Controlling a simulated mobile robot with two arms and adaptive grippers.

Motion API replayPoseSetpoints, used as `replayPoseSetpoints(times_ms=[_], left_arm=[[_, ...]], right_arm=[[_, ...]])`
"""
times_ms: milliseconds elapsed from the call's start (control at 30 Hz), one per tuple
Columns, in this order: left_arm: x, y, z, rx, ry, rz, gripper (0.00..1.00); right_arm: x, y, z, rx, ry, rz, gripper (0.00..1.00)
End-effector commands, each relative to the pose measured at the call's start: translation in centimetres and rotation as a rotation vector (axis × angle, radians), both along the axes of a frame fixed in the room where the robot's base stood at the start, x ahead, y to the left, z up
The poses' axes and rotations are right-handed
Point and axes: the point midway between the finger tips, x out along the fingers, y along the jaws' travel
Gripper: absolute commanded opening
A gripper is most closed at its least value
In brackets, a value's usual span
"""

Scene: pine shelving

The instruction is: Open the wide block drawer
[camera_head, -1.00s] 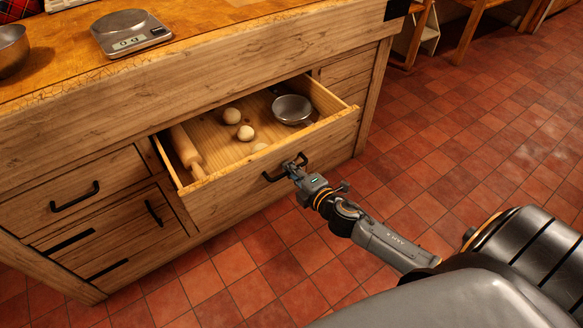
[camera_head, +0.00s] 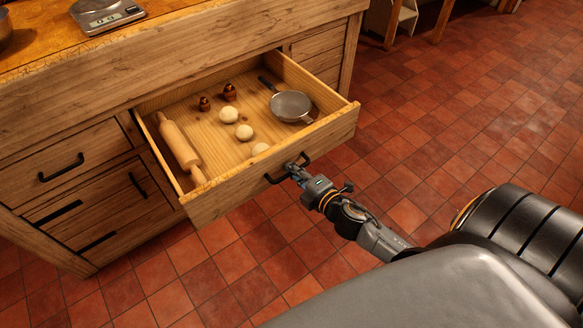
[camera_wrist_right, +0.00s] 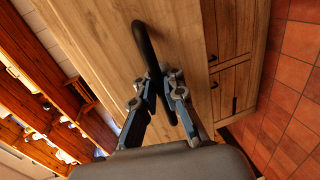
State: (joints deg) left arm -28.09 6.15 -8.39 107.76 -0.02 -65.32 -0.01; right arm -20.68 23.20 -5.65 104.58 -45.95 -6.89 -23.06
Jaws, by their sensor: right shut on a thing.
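The wide block drawer (camera_head: 240,177) is pulled well out of the wooden block. Its dark bar handle (camera_head: 274,180) is on the front face. My right gripper (camera_head: 298,166) is at the handle, toward its right end, and is shut on it. In the right wrist view the fingers of the right gripper (camera_wrist_right: 164,88) close around the black handle (camera_wrist_right: 146,45) in front of the drawer's face (camera_wrist_right: 180,50). Inside the drawer are a rolling pin (camera_head: 179,148), several pale dough balls (camera_head: 229,118), a metal sieve (camera_head: 291,106) and two small brown items (camera_head: 204,103). My left gripper is not visible.
A kitchen scale (camera_head: 106,14) stands on the worktop (camera_head: 40,55). Other closed drawers (camera_head: 65,165) are to the left of the wide drawer. Red tiled floor (camera_head: 450,120) is clear to the right and in front.

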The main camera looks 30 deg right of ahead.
Motion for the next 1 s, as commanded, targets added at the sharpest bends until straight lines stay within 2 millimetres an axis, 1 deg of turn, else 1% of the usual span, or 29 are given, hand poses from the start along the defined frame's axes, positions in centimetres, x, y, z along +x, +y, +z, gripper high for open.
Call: replayPoseSetpoints(times_ms=[267,300,333,667,767,833,1000], left_arm=[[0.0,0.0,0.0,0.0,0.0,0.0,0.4],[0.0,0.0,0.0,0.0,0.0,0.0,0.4],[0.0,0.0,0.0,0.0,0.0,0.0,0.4],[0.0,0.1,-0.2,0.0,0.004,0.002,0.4],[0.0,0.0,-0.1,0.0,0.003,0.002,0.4],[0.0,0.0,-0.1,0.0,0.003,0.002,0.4],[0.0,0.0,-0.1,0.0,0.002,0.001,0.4]], right_arm=[[0.1,0.0,0.1,-0.001,-0.003,0.001,0.0],[0.1,0.0,0.1,-0.001,-0.003,0.0,0.16],[0.1,0.0,0.1,-0.001,-0.003,0.0,0.19],[-0.1,0.0,0.1,-0.001,-0.001,0.0,0.19],[-0.8,0.0,0.2,0.001,0.0,0.001,0.19],[-1.7,-0.1,0.3,0.001,0.001,0.0,0.19],[-4.9,-0.3,1.0,0.0,0.002,0.0,0.19]])
